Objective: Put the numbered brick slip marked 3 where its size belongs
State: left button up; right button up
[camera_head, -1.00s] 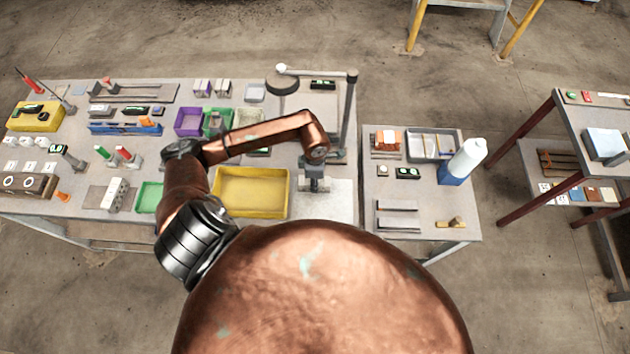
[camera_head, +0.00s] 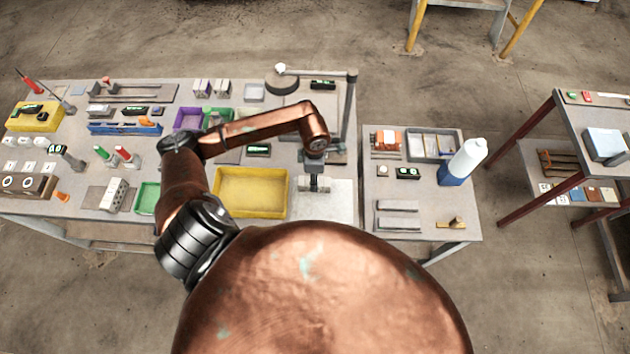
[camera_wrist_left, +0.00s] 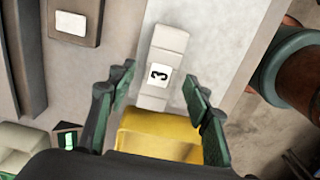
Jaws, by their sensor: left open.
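The pale brick slip marked 3 (camera_wrist_left: 163,48) lies on the light surface in the left wrist view, its black number on a white label. My left gripper (camera_wrist_left: 157,80) is open, with one green-padded finger on either side of the slip's near end. In the head view my left gripper (camera_head: 315,184) hangs over the pale board (camera_head: 335,210) to the right of the yellow tray (camera_head: 250,192), and the slip cannot be made out there. My right gripper is not in view.
A yellow part (camera_wrist_left: 160,140) shows under my gripper in the wrist view. A dark post (camera_head: 349,105) stands just behind the board. A green bin (camera_head: 147,198) and pale block (camera_head: 114,194) stand left. A side table (camera_head: 400,220) holds a white-and-blue bottle (camera_head: 463,163).

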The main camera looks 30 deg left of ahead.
pick_arm(q)
notch_tip(320, 180, up, 8)
jog(key=shift+r+b, duration=0.2)
jog(key=shift+b, duration=0.2)
